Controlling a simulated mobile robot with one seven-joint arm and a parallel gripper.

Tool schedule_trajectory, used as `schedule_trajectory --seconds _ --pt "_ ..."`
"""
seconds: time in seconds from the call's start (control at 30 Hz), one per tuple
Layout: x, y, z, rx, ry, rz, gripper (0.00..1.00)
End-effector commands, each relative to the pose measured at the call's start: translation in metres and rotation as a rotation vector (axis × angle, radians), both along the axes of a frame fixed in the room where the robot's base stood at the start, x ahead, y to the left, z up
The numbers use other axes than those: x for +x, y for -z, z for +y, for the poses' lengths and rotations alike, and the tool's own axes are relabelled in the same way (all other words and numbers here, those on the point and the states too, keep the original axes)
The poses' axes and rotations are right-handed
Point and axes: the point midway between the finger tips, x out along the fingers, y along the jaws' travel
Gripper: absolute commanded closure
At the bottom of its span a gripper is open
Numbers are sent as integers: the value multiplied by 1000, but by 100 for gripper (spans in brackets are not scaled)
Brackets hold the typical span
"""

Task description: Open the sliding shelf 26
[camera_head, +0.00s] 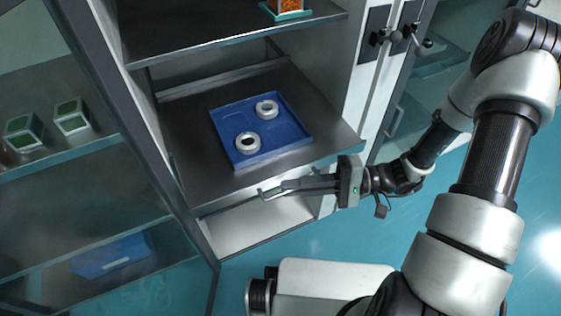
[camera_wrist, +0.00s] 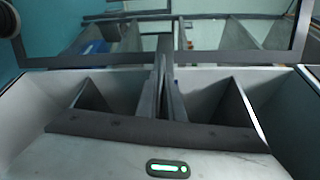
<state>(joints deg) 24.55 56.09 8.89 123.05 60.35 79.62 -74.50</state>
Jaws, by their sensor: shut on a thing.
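The sliding shelf (camera_head: 185,150) is a dark metal board in the cabinet. It bears a blue tray (camera_head: 265,148) with two white rings (camera_head: 267,109) on it. My gripper (camera_head: 280,187) reaches in from the right to the shelf's front edge. It is shut on the shelf's front, where a small light bracket-like piece (camera_head: 264,194) shows at the fingertips. The exact contact is too small to tell. In the wrist view my gripper's fingers (camera_wrist: 164,88) are close together, pointing towards the cabinet.
An upper shelf (camera_head: 215,35) holds an orange item on a teal base (camera_head: 287,8). A glass door (camera_head: 85,160) stands on the left, with green-topped boxes (camera_head: 72,116) behind it. A white door with dark handles (camera_head: 378,38) is at right. Teal floor (camera_head: 240,280) lies in front.

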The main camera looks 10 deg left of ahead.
Motion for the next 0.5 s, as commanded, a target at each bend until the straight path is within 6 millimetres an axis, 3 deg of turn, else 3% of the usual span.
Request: schedule_trajectory --seconds 0.2,0.5 --pt "-42 -1 -27 1 3 1 100" --pt "-75 0 -47 0 1 -1 100"
